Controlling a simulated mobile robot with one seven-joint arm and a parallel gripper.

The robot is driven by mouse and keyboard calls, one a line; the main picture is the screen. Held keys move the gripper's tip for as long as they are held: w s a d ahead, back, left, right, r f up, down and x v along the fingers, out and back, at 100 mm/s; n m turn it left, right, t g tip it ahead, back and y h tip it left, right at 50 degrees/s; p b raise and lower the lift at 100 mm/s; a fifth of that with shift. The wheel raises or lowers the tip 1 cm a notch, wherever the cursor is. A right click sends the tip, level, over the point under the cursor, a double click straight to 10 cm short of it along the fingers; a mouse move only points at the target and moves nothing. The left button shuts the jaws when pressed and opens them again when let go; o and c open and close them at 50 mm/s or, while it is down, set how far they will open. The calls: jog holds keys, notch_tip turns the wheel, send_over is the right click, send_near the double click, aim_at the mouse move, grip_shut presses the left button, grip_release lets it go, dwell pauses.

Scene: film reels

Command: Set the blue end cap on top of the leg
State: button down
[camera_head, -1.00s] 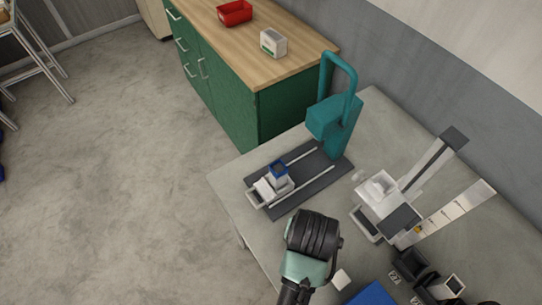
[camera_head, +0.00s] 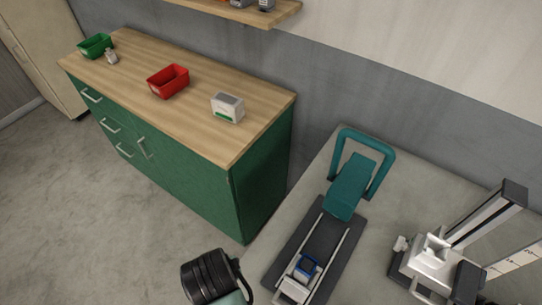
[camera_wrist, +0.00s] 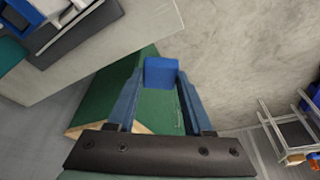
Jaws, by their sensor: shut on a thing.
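In the wrist view my gripper (camera_wrist: 161,85) is shut on a small blue block-like piece, the blue end cap (camera_wrist: 161,72), held between the two fingertips. Below it are green cabinet side and grey floor, well apart from it. In the head view only my dark wrist shows at the bottom; the fingers and cap are out of sight. A blue-edged upright piece with a dark top (camera_head: 306,266) stands at the white vise (camera_head: 292,290) on the teal machine's dark bed; I cannot tell whether it is the leg. Part of this fixture shows at the wrist view's upper left.
The teal machine (camera_head: 350,188) and a grey-white upright device (camera_head: 437,257) stand on the grey table. The green cabinet (camera_head: 225,195) with a wooden top is behind, bearing a red bin (camera_head: 168,81), a green bin (camera_head: 95,46) and a white box (camera_head: 228,107). Open floor lies left.

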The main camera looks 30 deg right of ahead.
jog(key=s+d+r+m+g+h+p, duration=0.1)
jog(key=s+d+r+m+p, duration=0.25)
jog(key=d+m, duration=0.35)
jog(key=s+d+r+m+g+h+p, duration=0.1)
jog(key=s+d+r+m+p, duration=0.25)
jog(key=d, duration=0.65)
send_near(309, 261)
jog(key=shift+m+h, duration=0.3)
jog(key=shift+m, duration=0.15)
jog(key=x, duration=0.5)
jog(key=shift+a+f, duration=0.1)
jog(key=shift+a, duration=0.05)
jog(key=shift+f, duration=0.15)
jog(key=shift+c, duration=1.5)
grip_release()
